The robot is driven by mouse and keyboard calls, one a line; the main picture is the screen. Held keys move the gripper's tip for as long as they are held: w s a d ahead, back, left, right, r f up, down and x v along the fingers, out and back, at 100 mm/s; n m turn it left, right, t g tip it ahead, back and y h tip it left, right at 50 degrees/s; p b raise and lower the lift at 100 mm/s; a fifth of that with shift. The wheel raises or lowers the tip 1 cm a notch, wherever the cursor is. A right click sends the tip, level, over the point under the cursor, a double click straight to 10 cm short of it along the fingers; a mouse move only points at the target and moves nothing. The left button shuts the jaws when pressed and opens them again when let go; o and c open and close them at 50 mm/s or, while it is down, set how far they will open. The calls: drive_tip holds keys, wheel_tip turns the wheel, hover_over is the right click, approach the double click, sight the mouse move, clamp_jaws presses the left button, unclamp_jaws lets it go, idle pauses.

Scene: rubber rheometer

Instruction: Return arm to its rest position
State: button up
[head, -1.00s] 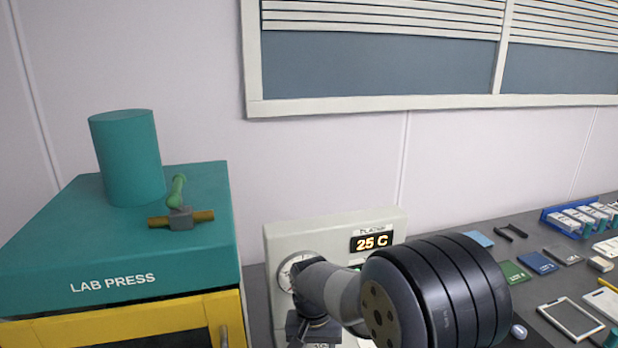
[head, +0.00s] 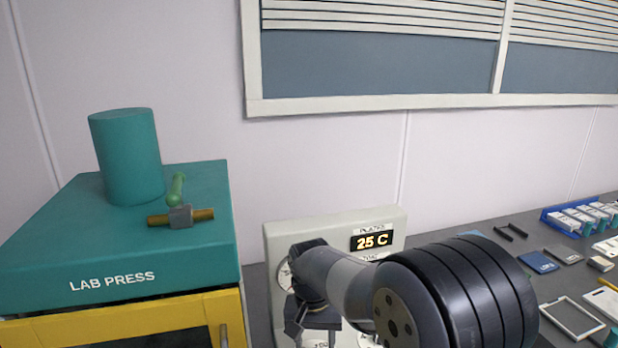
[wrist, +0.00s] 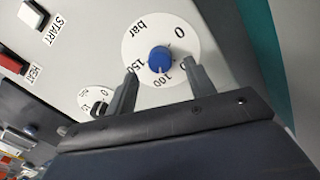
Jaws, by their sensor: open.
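My arm reaches across the front of the grey control panel (head: 335,228), which has a lit "25 C" display. In the wrist view my gripper (wrist: 158,72) is open, with its two fingers apart and nothing between them that it grips. A blue knob (wrist: 160,59) on a white dial marked "bar" shows beyond and between the fingertips; I cannot tell the exact gap to it. In the head view my arm hides much of the panel's lower front, and the fingertips are hard to make out.
The teal and yellow lab press (head: 120,240) stands at the left. At the right the bench holds a blue rack (head: 580,218), coloured cards and a white frame (head: 571,317). A smaller dial (wrist: 97,101) and a red button (wrist: 12,64) are on the panel.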

wheel_tip(320, 180, down, 4)
drive_tip(key=shift+d+r, duration=0.1)
drive_tip(key=shift+r, duration=0.05)
drive_tip(key=n, duration=0.6)
drive_tip(key=shift+p, duration=0.35)
drive_tip(key=n, duration=0.6)
drive_tip(key=shift+n+p, duration=0.3)
drive_tip(key=n+p, duration=0.1)
drive_tip(key=n, duration=0.5)
drive_tip(key=shift+d, duration=0.1)
drive_tip(key=n+p, duration=0.1)
drive_tip(key=n, duration=0.4)
drive_tip(key=shift+y, duration=0.3)
drive_tip(key=shift+n, duration=0.3)
drive_tip(key=shift+r, duration=0.1)
